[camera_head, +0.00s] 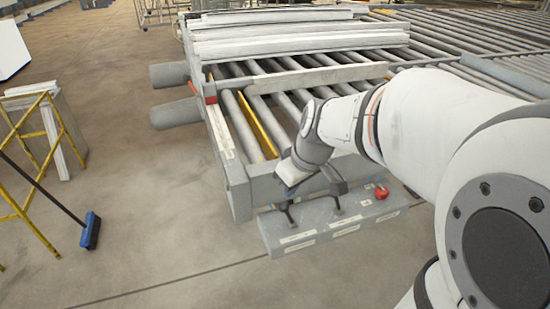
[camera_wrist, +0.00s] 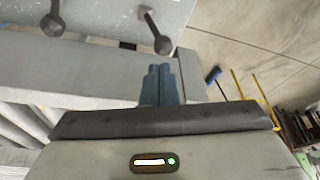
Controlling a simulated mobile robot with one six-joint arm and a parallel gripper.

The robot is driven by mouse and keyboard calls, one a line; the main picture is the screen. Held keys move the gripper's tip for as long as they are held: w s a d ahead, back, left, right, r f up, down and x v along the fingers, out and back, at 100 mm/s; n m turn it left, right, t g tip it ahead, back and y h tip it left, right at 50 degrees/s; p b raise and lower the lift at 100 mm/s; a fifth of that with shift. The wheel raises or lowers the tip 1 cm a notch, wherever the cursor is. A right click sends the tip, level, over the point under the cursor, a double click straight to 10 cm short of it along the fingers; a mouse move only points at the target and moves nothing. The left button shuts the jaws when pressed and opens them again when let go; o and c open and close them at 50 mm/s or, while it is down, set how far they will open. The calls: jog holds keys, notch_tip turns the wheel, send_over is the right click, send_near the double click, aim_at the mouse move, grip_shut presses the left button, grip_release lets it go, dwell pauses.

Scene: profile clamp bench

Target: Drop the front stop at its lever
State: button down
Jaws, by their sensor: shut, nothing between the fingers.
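A grey control box (camera_head: 345,218) at the roller bed's near end carries two dark ball-knobbed levers, a left one (camera_head: 287,208) and a right one (camera_head: 338,188). Both also show in the wrist view, one at the upper left (camera_wrist: 52,26) and one right of centre (camera_wrist: 162,44). My gripper (camera_head: 290,172) is over the bed's near edge, close to the levers. Its blue fingers (camera_wrist: 160,84) are together and empty, apart from both knobs in the wrist view. I cannot tell which lever belongs to the front stop, nor pick out the stop itself.
A red mushroom button (camera_head: 381,192) sits on the box, right of the levers. Pale profiles (camera_head: 270,35) lie across the rollers farther back. A yellow rail stand (camera_head: 40,150) and a blue broom (camera_head: 90,231) stand left. The floor between is clear.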

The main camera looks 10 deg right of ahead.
jog(key=a+p+v, duration=0.1)
jog(key=p+v, duration=0.1)
jog(key=v, duration=0.4)
jog(key=shift+p, duration=0.35)
jog(key=shift+d, duration=0.1)
